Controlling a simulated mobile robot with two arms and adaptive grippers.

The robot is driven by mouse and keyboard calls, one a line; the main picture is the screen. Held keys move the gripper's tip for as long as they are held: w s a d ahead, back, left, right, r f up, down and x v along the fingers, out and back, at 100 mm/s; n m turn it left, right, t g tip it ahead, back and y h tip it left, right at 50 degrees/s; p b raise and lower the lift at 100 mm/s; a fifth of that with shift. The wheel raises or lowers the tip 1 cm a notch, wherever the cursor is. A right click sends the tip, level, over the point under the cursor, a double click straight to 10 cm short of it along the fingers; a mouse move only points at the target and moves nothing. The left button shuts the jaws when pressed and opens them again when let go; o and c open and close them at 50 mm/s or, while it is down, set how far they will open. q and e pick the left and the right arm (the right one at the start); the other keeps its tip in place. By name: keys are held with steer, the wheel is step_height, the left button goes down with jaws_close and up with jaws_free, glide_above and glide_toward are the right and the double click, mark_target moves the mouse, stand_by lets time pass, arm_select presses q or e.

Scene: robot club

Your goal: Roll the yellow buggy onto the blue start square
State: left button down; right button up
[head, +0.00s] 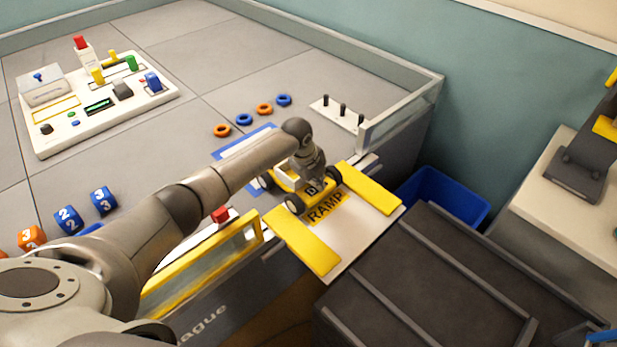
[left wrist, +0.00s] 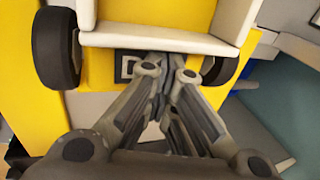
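The yellow buggy (head: 284,181) has dark wheels and stands at the upper end of the ramp (head: 345,232), by the edge of the raised grey field. The blue start square (head: 246,142) is a blue outline on the field just beyond the buggy, partly hidden by my left arm. My left gripper (head: 313,182) points down at the ramp-side end of the buggy. In the left wrist view, its fingers (left wrist: 166,62) are together close to the buggy's white edge and a "D" plate, with nothing seen between them. Contact cannot be told. My right gripper is not in view.
Blue and orange rings (head: 264,109) and a peg board (head: 338,114) lie beyond the square. A control panel (head: 97,104) and numbered cubes (head: 67,219) are at left. A blue bin (head: 443,194) and dark ridged surface (head: 430,280) lie right of the ramp.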

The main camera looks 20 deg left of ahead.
arm_select(q)
steer(key=shift+w+a+f+b, duration=0.15)
steer(key=shift+a+b, duration=0.1)
steer(key=shift+a, duration=0.25)
steer(key=shift+w+a+f+b, duration=0.1)
steer(key=shift+a+f+b, duration=0.1)
steer(key=shift+a, duration=0.25)
steer(key=shift+w+a+r, duration=0.1)
steer(key=shift+w+a, duration=0.05)
steer(key=shift+a, duration=0.35)
steer(key=shift+w+a+b, duration=0.25)
steer(key=shift+a+b, duration=0.25)
steer(key=shift+a, duration=0.05)
steer(key=shift+w+a+b, duration=0.2)
steer(key=shift+a+b, duration=0.25)
steer(key=shift+a, duration=0.05)
steer(key=shift+w+a+b, duration=0.35)
steer(key=shift+a+b, duration=0.15)
steer(key=shift+a, duration=0.2)
steer(key=shift+w+a+b, duration=0.3)
steer(key=shift+a+b, duration=0.2)
steer(key=shift+a, duration=0.15)
steer(key=shift+w+a+b, duration=0.25)
steer(key=shift+a+b, duration=0.25)
steer(key=shift+a, duration=0.05)
steer(key=shift+w+a, duration=0.15)
steer(key=shift+a, duration=0.15)
steer(key=shift+r, duration=0.1)
